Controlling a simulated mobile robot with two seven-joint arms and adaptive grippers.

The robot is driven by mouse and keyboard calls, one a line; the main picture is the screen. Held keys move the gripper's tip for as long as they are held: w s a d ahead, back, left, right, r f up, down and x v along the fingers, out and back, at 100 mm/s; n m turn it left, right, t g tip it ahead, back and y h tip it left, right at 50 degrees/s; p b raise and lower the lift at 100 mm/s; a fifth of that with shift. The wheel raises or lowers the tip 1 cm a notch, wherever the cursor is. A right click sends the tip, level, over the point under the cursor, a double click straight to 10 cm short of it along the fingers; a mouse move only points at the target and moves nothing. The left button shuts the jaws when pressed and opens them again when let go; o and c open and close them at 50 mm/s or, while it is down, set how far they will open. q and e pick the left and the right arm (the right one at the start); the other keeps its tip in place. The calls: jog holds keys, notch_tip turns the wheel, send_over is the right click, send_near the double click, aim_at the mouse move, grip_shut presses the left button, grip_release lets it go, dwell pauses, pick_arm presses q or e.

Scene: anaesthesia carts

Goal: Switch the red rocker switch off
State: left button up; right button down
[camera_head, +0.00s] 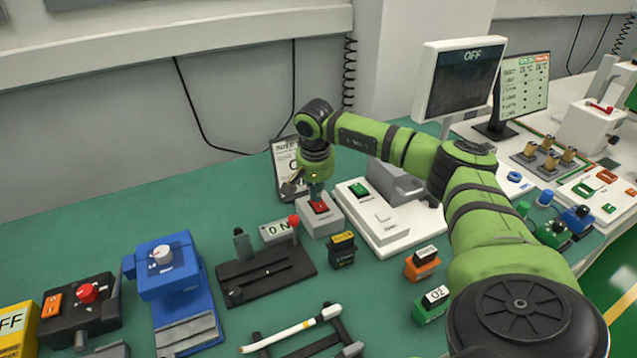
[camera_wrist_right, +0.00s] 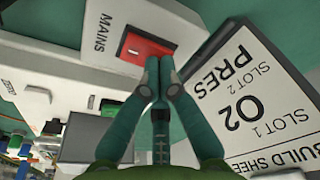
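The red rocker switch (camera_head: 319,207) sits on top of a small light-grey box (camera_head: 322,226) at the back middle of the bench. In the right wrist view the red rocker (camera_wrist_right: 140,46) lies in a dark frame on the box, beside the word MAINS. My right gripper (camera_head: 316,194) points down right over the switch. Its fingertips (camera_wrist_right: 160,62) are together with nothing visible between them, at the edge of the switch frame. I cannot tell whether they touch the rocker. My left gripper is not in view.
A white unit with a green switch (camera_head: 358,188) stands directly right of the box. A printed sheet (camera_wrist_right: 255,105) stands close behind. A monitor (camera_head: 462,78) reads OFF.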

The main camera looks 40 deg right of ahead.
jog(key=shift+r+p, duration=2.65)
jog(key=shift+r, duration=0.7)
